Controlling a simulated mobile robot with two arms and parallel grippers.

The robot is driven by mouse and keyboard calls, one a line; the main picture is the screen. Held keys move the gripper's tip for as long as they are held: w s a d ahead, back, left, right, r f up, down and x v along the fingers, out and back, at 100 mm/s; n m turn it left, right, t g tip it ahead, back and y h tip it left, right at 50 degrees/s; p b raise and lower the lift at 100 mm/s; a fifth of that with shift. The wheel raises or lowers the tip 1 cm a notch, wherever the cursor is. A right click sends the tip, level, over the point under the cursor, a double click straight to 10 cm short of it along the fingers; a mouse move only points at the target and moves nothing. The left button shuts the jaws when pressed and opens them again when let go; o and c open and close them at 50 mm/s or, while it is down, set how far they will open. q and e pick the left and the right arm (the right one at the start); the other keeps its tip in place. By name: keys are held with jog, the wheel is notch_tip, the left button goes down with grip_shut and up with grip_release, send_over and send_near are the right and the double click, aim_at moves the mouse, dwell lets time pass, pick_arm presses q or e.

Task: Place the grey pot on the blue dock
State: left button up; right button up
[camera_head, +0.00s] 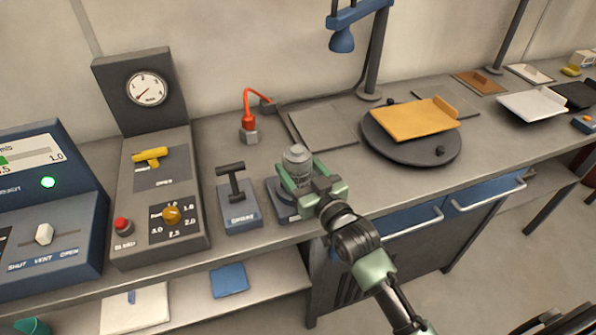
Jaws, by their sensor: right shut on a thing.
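The grey pot (297,157) is a small ribbed cylinder with a narrower top. It stands upright between the pale green fingers of my right gripper (301,176), which is shut on it. The dark blue dock (275,194) is a low block on the bench, directly below and behind the pot and gripper. The gripper and pot hide much of the dock, and I cannot tell whether the pot's bottom touches it. My left gripper is not in view.
Left of the dock stand a blue block with a T-handle (237,205) and a grey gauge panel (155,190). A red lamp-like fixture (249,125) is behind. A dark turntable (410,148) with a yellow tray (411,120) is to the right, under a blue arm stand (374,60).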

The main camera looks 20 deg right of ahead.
jog(key=shift+f, duration=0.7)
jog(key=shift+f, duration=0.15)
jog(key=o, duration=1.7)
jog(key=shift+s, duration=0.15)
jog(key=s, duration=0.3)
jog(key=s+d+b, duration=0.1)
jog(key=s, duration=0.3)
jog(key=s+d, duration=0.1)
jog(key=s, duration=0.2)
jog(key=shift+s+b, duration=0.2)
jog(key=shift+b, duration=0.15)
jog(key=shift+s+d, duration=0.15)
jog(key=shift+s, duration=0.45)
